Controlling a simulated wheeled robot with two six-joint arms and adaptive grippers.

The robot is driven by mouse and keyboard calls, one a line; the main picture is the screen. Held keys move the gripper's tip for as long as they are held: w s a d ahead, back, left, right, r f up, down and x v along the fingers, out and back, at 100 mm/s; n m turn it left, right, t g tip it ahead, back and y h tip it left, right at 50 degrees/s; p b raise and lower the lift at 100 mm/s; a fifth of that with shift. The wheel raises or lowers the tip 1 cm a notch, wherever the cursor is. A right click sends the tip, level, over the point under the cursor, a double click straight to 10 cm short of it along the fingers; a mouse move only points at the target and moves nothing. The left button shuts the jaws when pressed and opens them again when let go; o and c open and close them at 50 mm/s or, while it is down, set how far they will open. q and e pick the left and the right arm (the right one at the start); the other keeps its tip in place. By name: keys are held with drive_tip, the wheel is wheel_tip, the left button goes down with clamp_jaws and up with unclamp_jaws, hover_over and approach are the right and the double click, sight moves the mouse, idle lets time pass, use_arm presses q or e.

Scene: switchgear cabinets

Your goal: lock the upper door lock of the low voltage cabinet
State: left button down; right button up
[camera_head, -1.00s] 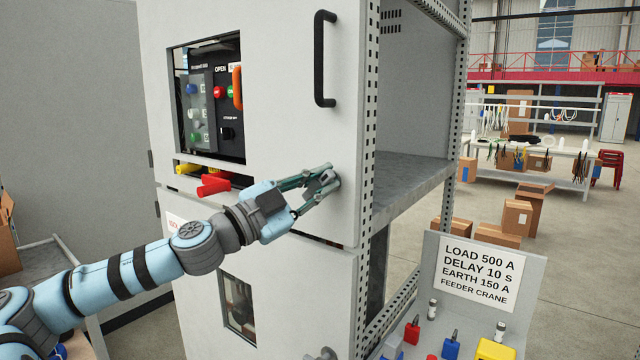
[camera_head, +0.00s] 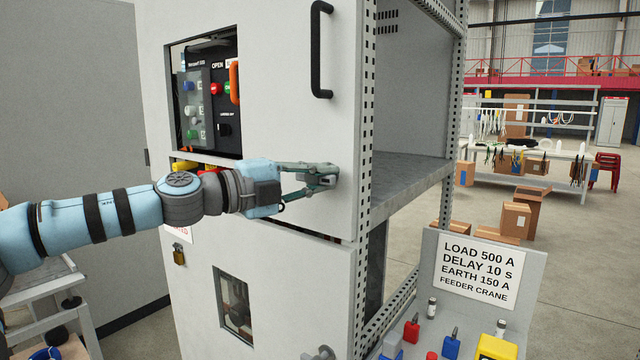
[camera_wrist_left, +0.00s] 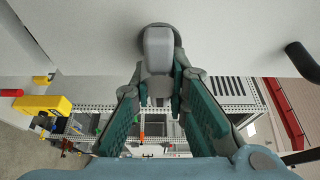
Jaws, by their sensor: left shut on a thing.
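The upper door of the low voltage cabinet (camera_head: 285,120) is a light grey panel, and its edge lies against the frame. The upper door lock (camera_head: 330,178) is a small grey handle near the door's right edge, mostly hidden by my fingers. In the left wrist view the lock (camera_wrist_left: 158,50) shows as a rounded grey handle on a round base, between my fingertips. My left gripper (camera_head: 322,174) is shut on this lock, its arm coming in nearly level from the left. A similar lower lock (camera_head: 322,353) is on the lower door. My right gripper is not in view.
A black pull handle (camera_head: 319,50) is above the lock. A window with buttons and an orange handle (camera_head: 234,83) is at the left. A brass padlock (camera_head: 179,257) hangs lower. A label shelf with small items (camera_head: 478,268) stands at the lower right.

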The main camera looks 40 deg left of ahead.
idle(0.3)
use_arm(q)
drive_tip(key=c, duration=1.6)
unclamp_jaws()
drive_tip(key=shift+o, duration=0.2)
